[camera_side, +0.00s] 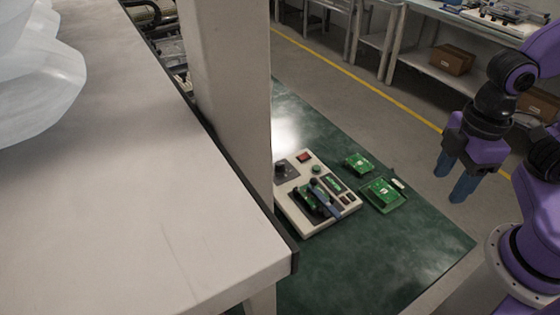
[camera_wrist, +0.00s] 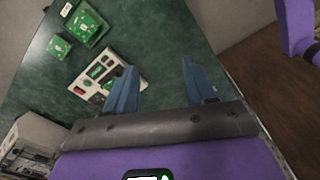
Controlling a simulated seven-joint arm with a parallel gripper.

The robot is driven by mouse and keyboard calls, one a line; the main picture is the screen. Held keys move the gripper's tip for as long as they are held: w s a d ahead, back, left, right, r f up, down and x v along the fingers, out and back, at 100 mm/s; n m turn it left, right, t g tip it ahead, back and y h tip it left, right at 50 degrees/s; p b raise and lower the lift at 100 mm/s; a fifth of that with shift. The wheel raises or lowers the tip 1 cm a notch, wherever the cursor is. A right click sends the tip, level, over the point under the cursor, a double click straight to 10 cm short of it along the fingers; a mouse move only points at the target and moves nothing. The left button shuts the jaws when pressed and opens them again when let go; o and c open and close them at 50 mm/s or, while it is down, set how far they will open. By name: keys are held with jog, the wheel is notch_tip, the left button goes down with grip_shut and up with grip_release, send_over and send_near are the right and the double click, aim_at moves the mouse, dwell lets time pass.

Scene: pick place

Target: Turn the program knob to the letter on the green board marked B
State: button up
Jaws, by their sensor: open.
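The program knob (camera_side: 281,169) is a dark round knob on a dark square plate, at the upper left corner of a cream control panel (camera_side: 318,219). The panel also shows in the wrist view (camera_wrist: 116,60), left of my fingers; the knob is not clear there. Two green boards lie right of the panel: a smaller one (camera_side: 358,165) and a larger one (camera_side: 383,194). They also show at the upper left of the wrist view, small (camera_wrist: 58,47) and large (camera_wrist: 85,24). I cannot read their letters. My gripper (camera_side: 455,176) is open and empty, above and right of the table, apart from everything.
The panel bears a red button (camera_side: 304,156), a green button (camera_side: 316,169) and a blue-handled part (camera_side: 325,198). A pale post (camera_side: 232,80) and counter (camera_side: 130,200) stand left, close to the knob in the side view. The green table's front (camera_side: 345,270) is clear.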

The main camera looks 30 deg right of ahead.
jog(key=w+a+r, duration=0.1)
jog(key=w+a, duration=0.6)
jog(key=w, duration=0.4)
jog(key=m, duration=0.2)
send_over(281, 163)
notch_tip(281, 163, down, 9)
notch_tip(281, 163, down, 17)
jog(key=shift+w+r, duration=0.1)
jog(key=shift+r, duration=0.1)
grip_shut()
